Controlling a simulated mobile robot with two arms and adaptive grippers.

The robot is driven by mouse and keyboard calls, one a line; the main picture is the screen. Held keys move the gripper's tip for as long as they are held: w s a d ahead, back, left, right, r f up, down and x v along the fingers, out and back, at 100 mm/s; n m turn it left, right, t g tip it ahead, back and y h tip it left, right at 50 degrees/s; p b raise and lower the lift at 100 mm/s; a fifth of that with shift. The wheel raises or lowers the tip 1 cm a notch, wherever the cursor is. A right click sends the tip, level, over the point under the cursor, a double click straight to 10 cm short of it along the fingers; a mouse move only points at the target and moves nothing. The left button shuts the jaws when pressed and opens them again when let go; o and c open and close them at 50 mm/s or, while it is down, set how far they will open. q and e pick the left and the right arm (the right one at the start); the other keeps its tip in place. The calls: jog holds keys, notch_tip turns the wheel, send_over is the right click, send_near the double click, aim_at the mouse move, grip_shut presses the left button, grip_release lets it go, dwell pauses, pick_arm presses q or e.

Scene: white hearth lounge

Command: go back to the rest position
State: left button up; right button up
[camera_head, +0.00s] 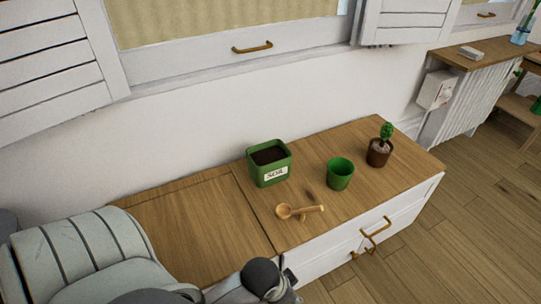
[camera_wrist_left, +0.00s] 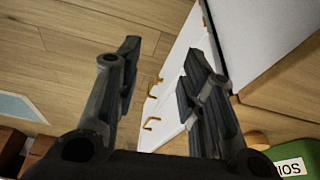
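My left gripper (camera_wrist_left: 162,50) shows in the left wrist view with its two dark fingers apart and nothing between them. Behind them are the white cabinet front with brass handles (camera_wrist_left: 150,124) and the wood floor. In the head view a dark part of my arm (camera_head: 262,278) shows at the bottom, by the cabinet's near edge; the fingers cannot be made out there. My right gripper is in neither view.
The wooden cabinet top (camera_head: 205,225) holds a green soil box (camera_head: 272,177), an empty green pot (camera_head: 340,174), a small potted cactus (camera_head: 380,148) and a wooden scoop (camera_head: 300,211). A grey ribbed seat (camera_head: 80,250) is at the lower left. The floor (camera_head: 470,225) at right is clear.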

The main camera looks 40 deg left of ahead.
pick_arm(q)
jog(key=shift+n+y, duration=0.4)
jog(key=shift+n, duration=0.2)
jog(key=s+a, duration=0.2)
jog(key=s, duration=0.1)
jog(key=shift+s+a+f, duration=0.1)
jog(key=shift+a+f, duration=0.15)
jog(key=shift+f, duration=0.15)
jog(key=shift+f, duration=0.1)
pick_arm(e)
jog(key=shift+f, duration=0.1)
